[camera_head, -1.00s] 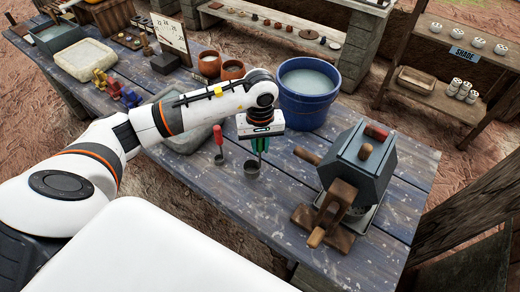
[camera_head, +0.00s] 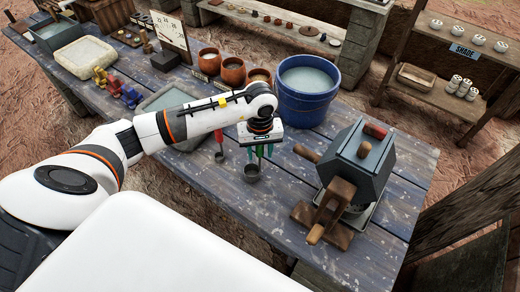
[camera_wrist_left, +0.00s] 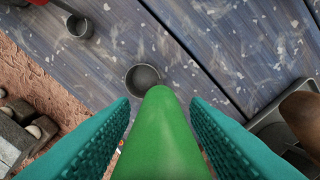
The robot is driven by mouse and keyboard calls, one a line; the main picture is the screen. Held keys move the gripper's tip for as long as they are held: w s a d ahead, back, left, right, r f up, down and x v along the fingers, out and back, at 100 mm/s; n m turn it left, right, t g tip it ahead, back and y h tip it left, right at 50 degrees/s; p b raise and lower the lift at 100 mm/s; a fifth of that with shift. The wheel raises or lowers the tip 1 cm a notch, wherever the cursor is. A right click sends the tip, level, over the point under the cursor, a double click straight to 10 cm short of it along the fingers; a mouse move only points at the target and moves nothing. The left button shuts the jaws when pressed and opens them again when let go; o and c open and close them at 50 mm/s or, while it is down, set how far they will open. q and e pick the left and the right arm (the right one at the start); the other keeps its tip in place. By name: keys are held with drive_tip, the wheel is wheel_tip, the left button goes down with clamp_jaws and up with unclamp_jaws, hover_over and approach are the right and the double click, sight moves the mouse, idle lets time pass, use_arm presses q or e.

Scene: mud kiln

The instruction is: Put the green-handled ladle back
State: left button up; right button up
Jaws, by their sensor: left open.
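The green-handled ladle stands about upright on the blue plank table, its grey cup (camera_head: 252,172) at the bottom. In the left wrist view its green handle (camera_wrist_left: 160,135) points up at the camera and its cup (camera_wrist_left: 143,78) shows beyond. My left gripper (camera_head: 262,152) is open, with its teal fingers on both sides of the handle. Gaps show between the handle and both fingers (camera_wrist_left: 160,130). A red-handled ladle (camera_head: 219,140) stands just to the left; its cup (camera_wrist_left: 78,24) shows in the wrist view. My right gripper is not in view.
A blue bucket (camera_head: 307,95) stands behind my gripper, and a grey machine with wooden handles (camera_head: 360,165) stands to the right. Clay pots (camera_head: 232,72) and a grey basin (camera_head: 185,143) stand further left. The table front (camera_head: 215,185) is fairly clear.

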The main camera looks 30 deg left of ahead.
use_arm(q)
drive_tip(key=shift+r, duration=0.15)
drive_tip(key=shift+w+r, duration=0.1)
drive_tip(key=shift+r, duration=0.15)
wheel_tip(320, 180, up, 11)
drive_tip(key=b, duration=0.3)
drive_tip(key=shift+f, duration=0.15)
drive_tip(key=shift+r, duration=0.4)
drive_tip(key=shift+f, duration=0.1)
